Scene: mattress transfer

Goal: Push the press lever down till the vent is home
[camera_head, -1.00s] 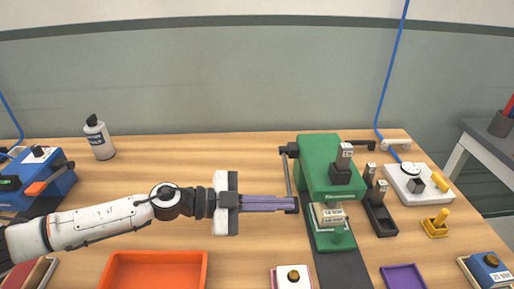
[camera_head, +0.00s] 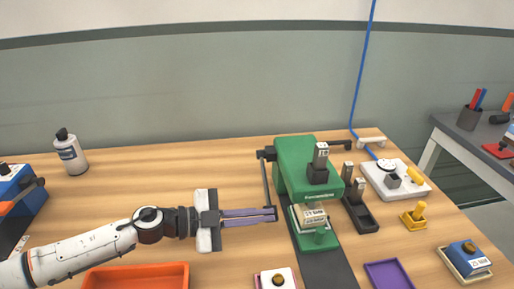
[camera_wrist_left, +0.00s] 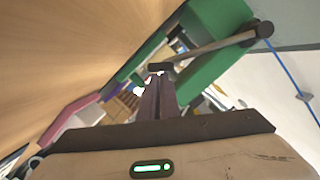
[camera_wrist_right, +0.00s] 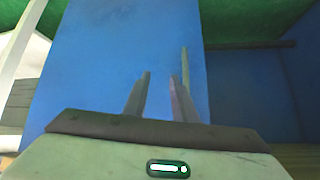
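The green press (camera_head: 291,170) stands upright at the middle right of the table. Its lever (camera_head: 267,185) hangs from a black pivot on the press's left side and ends in a dark knob. My left gripper (camera_head: 275,214) has its fingers together, tips at this knob. The lever (camera_wrist_left: 215,47) and knob also show in the left wrist view. A small labelled block (camera_head: 314,215), perhaps the vent, sits low in the press under its head; how deep it is seated cannot be told. My right gripper (camera_wrist_right: 160,78) shows only in its wrist view, fingers apart and empty before a blue surface.
An orange tray (camera_head: 150,270), a white pad (camera_head: 267,283) and a purple tray (camera_head: 385,276) lie in front. A black holder (camera_head: 362,216), a yellow stand (camera_head: 414,217) and a white device (camera_head: 405,190) are right of the press. A bottle (camera_head: 70,152) stands at back left.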

